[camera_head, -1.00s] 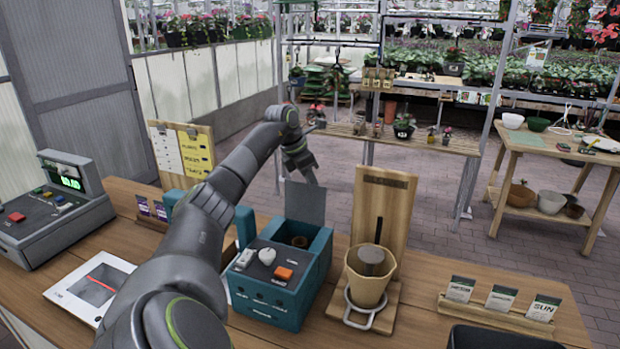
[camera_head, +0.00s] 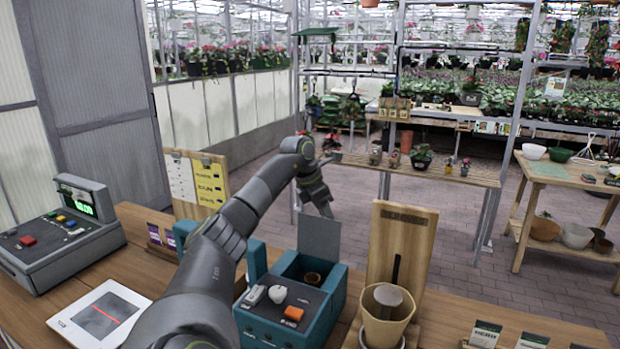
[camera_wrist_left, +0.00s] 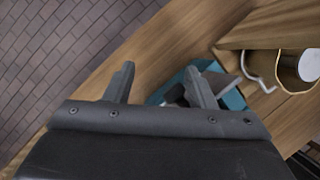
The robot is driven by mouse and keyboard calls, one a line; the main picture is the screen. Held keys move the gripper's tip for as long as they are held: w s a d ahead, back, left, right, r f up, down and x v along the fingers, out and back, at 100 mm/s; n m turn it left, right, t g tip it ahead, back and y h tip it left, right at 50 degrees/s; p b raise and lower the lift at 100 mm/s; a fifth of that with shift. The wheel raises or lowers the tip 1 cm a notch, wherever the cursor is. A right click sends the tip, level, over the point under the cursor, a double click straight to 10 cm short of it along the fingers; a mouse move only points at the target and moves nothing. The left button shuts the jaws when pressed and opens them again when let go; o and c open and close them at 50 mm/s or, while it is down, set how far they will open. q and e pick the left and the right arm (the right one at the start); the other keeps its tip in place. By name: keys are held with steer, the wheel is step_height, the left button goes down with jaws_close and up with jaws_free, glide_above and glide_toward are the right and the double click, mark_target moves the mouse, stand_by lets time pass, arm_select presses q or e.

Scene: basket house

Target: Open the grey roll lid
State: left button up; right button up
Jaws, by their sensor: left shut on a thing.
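The grey roll lid (camera_head: 319,240) stands raised, near upright, at the back of the teal machine (camera_head: 310,322). My left gripper (camera_head: 326,210) is at the lid's top edge, shut on the lid. In the left wrist view its two fingers (camera_wrist_left: 160,88) show with a gap, and part of the teal machine (camera_wrist_left: 236,99) lies beyond them. The exact contact is hidden there. My right gripper is in neither current view.
A wooden stand with a tan pot (camera_head: 386,322) is close on the machine's right. A register (camera_head: 62,240) and a white framed panel (camera_head: 77,332) are on the left. A notice board (camera_head: 196,180) stands behind my left arm.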

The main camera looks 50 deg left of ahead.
arm_select(q)
steer(key=s+b+v, duration=0.1)
steer(key=v, duration=1.7)
steer(key=shift+d, duration=0.15)
steer(key=shift+c, duration=0.2)
